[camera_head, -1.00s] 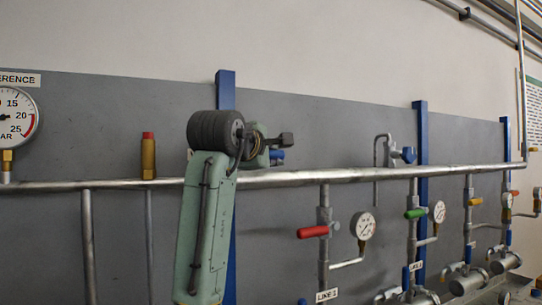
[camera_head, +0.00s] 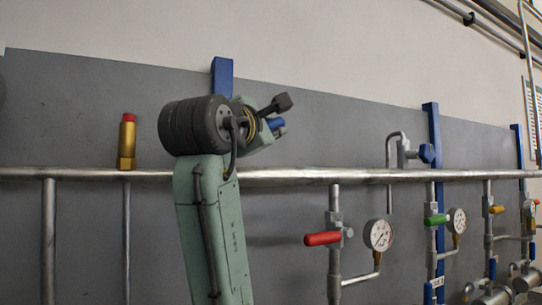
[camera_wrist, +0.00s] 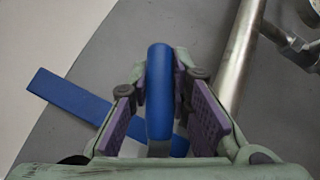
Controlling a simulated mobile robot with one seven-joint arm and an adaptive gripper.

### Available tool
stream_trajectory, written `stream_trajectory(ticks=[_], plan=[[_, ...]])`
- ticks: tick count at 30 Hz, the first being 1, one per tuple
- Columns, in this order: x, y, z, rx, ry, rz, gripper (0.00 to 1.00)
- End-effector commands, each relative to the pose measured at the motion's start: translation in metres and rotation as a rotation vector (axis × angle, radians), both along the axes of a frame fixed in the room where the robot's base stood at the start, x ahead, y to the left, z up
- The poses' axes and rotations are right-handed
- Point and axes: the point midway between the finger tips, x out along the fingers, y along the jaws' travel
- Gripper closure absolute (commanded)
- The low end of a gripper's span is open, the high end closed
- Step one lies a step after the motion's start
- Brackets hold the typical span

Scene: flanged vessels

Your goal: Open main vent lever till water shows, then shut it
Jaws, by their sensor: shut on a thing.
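My gripper (camera_wrist: 162,95) is shut on a blue lever (camera_wrist: 159,75), which stands between its purple pads in the wrist view. In the head view my gripper (camera_head: 268,127) is in front of the grey panel, just above the long horizontal pipe (camera_head: 300,176). A small blue part of the lever (camera_head: 277,124) shows at its jaws. The lever's valve body and its pivot are hidden behind my gripper and arm. No water shows in either view.
A brass relief valve (camera_head: 127,145) with a red cap stands on the pipe at left. A blue post (camera_head: 222,80) rises behind my arm.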

Motion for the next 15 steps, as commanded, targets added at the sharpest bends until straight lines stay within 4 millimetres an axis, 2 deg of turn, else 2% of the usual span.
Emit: stream_trajectory(ticks=[15], plan=[[-0.011,0.021,0.029,-0.458,-0.186,-0.003,1.0]])
